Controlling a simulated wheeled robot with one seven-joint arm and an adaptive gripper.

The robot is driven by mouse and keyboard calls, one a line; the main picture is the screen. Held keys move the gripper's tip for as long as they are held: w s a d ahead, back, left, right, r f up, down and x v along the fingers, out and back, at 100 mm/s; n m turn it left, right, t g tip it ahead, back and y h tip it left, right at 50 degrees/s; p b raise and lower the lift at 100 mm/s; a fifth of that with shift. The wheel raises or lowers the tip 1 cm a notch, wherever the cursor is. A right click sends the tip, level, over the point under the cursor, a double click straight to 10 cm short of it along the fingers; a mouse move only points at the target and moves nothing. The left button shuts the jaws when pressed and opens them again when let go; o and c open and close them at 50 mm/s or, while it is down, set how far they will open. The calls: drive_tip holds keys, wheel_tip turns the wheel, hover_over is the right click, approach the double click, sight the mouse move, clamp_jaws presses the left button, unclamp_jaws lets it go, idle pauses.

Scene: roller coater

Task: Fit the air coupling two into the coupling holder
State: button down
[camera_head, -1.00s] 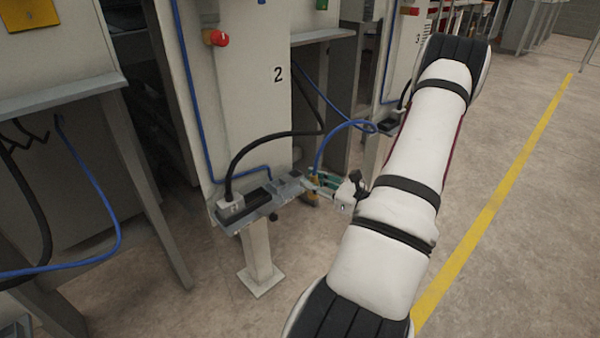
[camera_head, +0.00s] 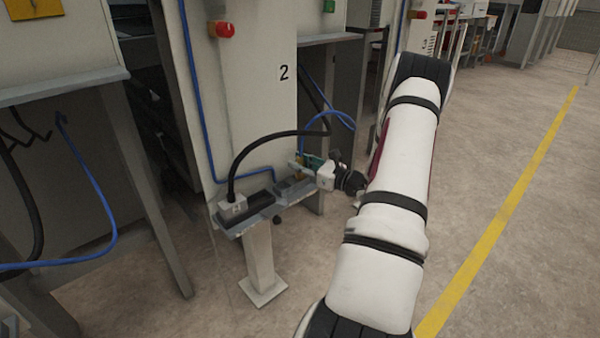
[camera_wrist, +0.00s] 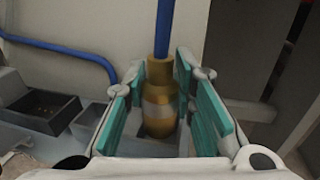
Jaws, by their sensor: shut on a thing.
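The air coupling two, a brass fitting (camera_wrist: 160,100) on a blue hose (camera_wrist: 164,30), stands roughly upright between the green pads of my gripper (camera_wrist: 162,105) in the wrist view. My gripper (camera_head: 303,167) is shut on it, over the right end of the grey station shelf in the head view. The coupling holder appears to be the grey open-topped box (camera_head: 289,188) at that end of the shelf, close below my gripper.
Left of the holder, a dark socket (camera_head: 258,198) and a grey plug (camera_head: 232,208) with a black cable sit on the shelf. The white column marked 2 (camera_head: 250,90) stands behind. A blue hose (camera_wrist: 70,48) runs along it. Open floor (camera_head: 480,270) lies to the right.

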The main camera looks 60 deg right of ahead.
drive_tip(key=shift+f, duration=0.9)
drive_tip(key=shift+f+b, duration=0.2)
drive_tip(key=shift+b, duration=0.15)
drive_tip(key=c, duration=1.3)
unclamp_jaws()
drive_tip(key=shift+c, duration=0.2)
drive_tip(key=shift+r, duration=0.1)
